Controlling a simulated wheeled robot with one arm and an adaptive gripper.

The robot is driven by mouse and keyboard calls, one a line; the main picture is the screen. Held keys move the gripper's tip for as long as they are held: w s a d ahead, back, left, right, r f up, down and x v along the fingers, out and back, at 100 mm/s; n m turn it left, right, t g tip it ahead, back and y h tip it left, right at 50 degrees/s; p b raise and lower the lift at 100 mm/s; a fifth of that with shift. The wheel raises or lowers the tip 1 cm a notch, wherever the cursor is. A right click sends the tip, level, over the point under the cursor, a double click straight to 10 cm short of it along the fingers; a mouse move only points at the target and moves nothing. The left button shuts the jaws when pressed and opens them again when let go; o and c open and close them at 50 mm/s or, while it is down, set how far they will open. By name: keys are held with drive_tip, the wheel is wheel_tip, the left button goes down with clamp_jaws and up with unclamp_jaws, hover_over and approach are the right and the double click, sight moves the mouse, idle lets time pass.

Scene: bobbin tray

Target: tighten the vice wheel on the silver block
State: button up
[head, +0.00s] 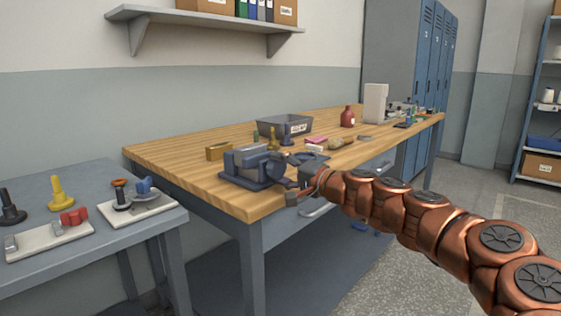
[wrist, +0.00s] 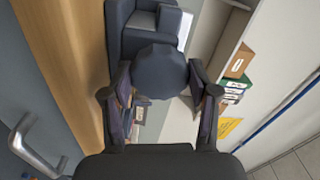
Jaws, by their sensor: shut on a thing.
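The blue-grey vice (head: 246,180) stands near the front left corner of the wooden bench. The silver block (head: 249,153) sits between its jaws. The vice wheel (wrist: 160,73) is a dark round disc on the vice's front end, facing me. In the wrist view the vice body (wrist: 140,40) shows behind the wheel. My gripper (head: 293,172) is at the wheel, and its two fingers (wrist: 160,85) close on the wheel's left and right sides. In the head view my gripper partly hides the wheel.
On the bench (head: 170,159) are a brass block (head: 217,151), a grey bin (head: 271,127), a red bottle (head: 347,117) and several small items. A side table (head: 80,171) at left holds knobs and white plates.

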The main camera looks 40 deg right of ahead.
drive_tip(key=m+p, duration=0.2)
drive_tip(key=m, duration=0.2)
drive_tip(key=shift+m, duration=0.4)
idle(0.4)
drive_tip(key=o, duration=1.2)
drive_tip(key=shift+c, duration=0.2)
drive_tip(key=v, duration=0.7)
drive_tip(key=shift+s, duration=0.25)
